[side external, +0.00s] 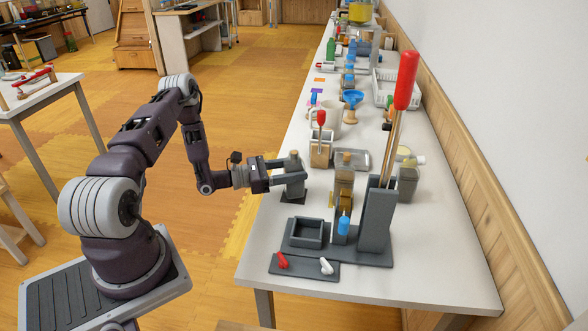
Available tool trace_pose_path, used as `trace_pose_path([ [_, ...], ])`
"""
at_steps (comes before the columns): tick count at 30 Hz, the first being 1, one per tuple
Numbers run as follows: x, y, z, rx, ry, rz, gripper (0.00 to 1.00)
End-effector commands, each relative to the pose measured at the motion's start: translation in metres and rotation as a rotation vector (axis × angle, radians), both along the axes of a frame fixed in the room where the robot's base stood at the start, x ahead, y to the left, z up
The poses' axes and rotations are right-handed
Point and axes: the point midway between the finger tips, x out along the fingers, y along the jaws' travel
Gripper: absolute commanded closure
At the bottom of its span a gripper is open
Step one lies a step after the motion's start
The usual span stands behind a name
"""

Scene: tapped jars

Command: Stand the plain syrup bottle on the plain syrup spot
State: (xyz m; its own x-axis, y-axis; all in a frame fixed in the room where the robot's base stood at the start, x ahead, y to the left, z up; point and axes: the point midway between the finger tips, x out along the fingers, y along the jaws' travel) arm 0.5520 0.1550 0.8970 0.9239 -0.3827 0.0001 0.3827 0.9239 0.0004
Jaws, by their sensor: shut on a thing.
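My gripper (292,174) reaches in from the left and is shut on a grey bottle with a tan top (293,157), which I take to be the plain syrup bottle. The bottle is upright, and the fingers hide part of its body. A dark square pad (286,199) lies on the table directly under the bottle; it may be the plain syrup spot, but no label is readable. I cannot tell whether the bottle's base touches the pad or hangs just above it.
Right of the bottle stands a tall jar with amber contents (344,178). A dark stand (376,218) holds a long red-handled tool (406,80). The front-left table corner is bare.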

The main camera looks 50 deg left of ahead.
Motion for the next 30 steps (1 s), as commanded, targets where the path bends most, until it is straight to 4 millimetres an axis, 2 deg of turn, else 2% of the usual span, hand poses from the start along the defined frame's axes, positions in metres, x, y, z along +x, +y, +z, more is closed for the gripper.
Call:
trace_pose_path([
  [30, 0.0003, 0.0001, -0.0097, 0.000, -0.002, 0.000, 1.00],
])
